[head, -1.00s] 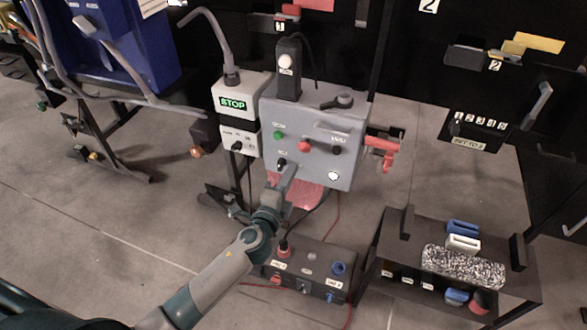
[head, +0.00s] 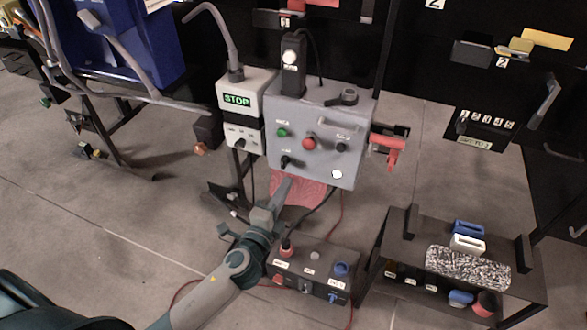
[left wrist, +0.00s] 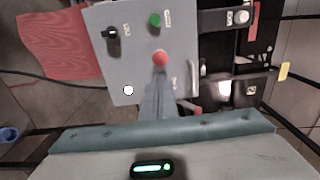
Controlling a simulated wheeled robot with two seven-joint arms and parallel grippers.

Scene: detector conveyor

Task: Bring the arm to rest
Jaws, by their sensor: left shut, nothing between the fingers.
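My left arm comes in from the lower left in the head view, and its gripper (head: 276,198) is shut with nothing in it. The gripper is below and in front of the grey control box (head: 322,120), apart from its lower edge. The box carries a green button (head: 282,132), a red button (head: 309,143), black knobs and a white round light (head: 336,174). In the left wrist view the shut fingers (left wrist: 160,85) point toward the box face, just below the red button (left wrist: 160,58). My right gripper is not in view.
A dark switch box (head: 310,272) is on the floor below the gripper. A black rack (head: 402,222) stands at the right. A blue cabinet (head: 125,45) is at the upper left.

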